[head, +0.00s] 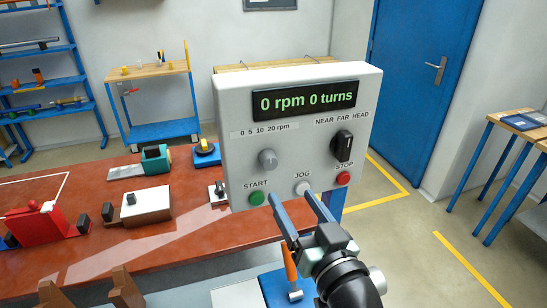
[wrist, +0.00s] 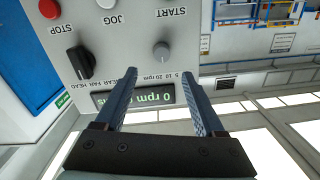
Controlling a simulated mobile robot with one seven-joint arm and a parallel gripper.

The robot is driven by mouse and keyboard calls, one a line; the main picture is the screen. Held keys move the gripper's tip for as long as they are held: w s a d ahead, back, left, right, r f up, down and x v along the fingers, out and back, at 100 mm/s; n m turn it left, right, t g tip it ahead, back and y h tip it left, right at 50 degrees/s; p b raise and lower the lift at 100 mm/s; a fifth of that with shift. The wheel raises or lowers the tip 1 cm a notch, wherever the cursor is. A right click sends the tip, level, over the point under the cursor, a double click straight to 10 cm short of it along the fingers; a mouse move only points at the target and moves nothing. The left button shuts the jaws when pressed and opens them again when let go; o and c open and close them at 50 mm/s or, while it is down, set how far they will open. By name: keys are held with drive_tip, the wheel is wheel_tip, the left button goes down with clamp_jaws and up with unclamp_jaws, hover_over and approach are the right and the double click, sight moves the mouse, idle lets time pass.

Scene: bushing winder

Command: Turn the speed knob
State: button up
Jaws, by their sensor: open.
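The control panel (head: 222,110) is a light grey box whose display (head: 305,100) reads 0 rpm and 0 turns. The speed knob (head: 267,159) is a small round grey knob under the 0 5 10 20 rpm scale and above the green START button (head: 257,198). My gripper (head: 291,197) is open and empty, low in front of the panel, below and right of the knob. In the wrist view the panel shows upside down; the speed knob (wrist: 161,52) stands beyond the fingertips, roughly between their lines. No contact with it shows.
A black selector (head: 342,146) marked NEAR FAR HEAD, a red STOP button (head: 343,178) and a pale JOG button (head: 302,188) share the panel. The red-brown bench (head: 190,250) with several fixtures extends left. A blue door (head: 420,80) is behind right.

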sight(271, 164)
drive_tip(key=p+x, duration=0.3)
drive_tip(key=x, duration=0.7)
drive_tip(key=shift+w+a+r+p, duration=0.1)
drive_tip(key=shift+w+a+p, duration=0.15)
drive_tip(key=shift+w+p, duration=0.1)
clamp_jaws()
